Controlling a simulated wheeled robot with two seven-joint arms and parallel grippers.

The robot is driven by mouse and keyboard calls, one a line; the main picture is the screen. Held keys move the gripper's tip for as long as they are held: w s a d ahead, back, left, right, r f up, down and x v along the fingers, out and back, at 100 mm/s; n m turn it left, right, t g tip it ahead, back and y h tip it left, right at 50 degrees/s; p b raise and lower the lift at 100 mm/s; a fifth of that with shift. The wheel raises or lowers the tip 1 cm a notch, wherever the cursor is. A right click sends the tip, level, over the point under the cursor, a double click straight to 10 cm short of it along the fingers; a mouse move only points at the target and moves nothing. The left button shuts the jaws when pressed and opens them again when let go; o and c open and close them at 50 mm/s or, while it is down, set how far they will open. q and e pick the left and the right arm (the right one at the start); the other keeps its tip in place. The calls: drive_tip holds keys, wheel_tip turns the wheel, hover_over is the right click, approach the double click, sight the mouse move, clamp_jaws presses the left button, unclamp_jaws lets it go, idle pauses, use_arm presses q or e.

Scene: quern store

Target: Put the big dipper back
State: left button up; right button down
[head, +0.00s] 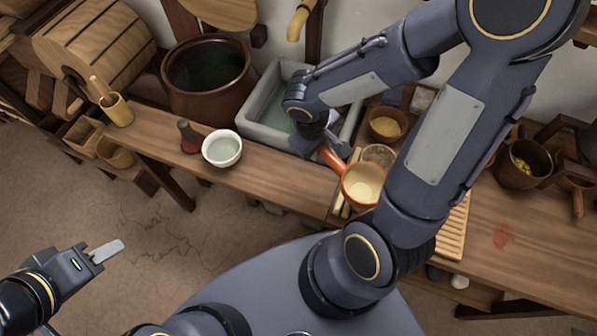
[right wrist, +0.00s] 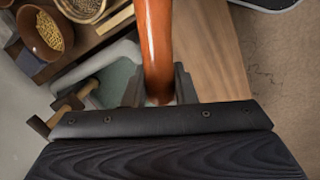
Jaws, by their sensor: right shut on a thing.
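The big dipper (head: 362,185) has an orange-brown cup with a pale inside and a glossy handle. My right gripper (head: 326,148) is shut on its handle, and the handle (right wrist: 157,45) runs between the fingers in the right wrist view. The cup is over the bench by the slatted rack, right of the grey stone basin (head: 262,95); whether it touches anything below is unclear. My right arm hides part of the bench there. My left gripper (head: 104,251) is over the floor at lower left, away from the bench; its finger gap cannot be made out.
A white bowl (head: 222,149) and a small dark red bottle (head: 189,137) stand near the bench edge. A large brown crock (head: 207,80) is behind them. Small grain bowls (head: 387,124) crowd the dipper. A slatted rack (head: 455,232) and a brown pot (head: 522,163) lie to the right.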

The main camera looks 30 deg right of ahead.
drive_tip(key=w+a+f, duration=0.2)
drive_tip(key=w, duration=0.1)
drive_tip(key=w+a+f+p, duration=0.1)
drive_tip(key=w+f, duration=0.2)
drive_tip(key=w, duration=0.1)
drive_tip(key=w+a+f+p, duration=0.1)
drive_tip(key=w+a+f, duration=0.1)
drive_tip(key=w+f, duration=0.1)
drive_tip(key=shift+w+a, duration=0.3)
drive_tip(key=shift+w+a+f, duration=0.15)
drive_tip(key=shift+w+f, duration=0.2)
drive_tip(key=shift+f, duration=0.2)
drive_tip(key=f, duration=0.3)
drive_tip(key=shift+w+a+f, duration=0.1)
drive_tip(key=shift+w+f, duration=0.1)
drive_tip(key=shift+f, duration=0.1)
drive_tip(key=shift+f, duration=0.15)
drive_tip(key=c, duration=1.5)
unclamp_jaws()
drive_tip(key=shift+c, duration=0.2)
drive_tip(key=shift+o, duration=0.4)
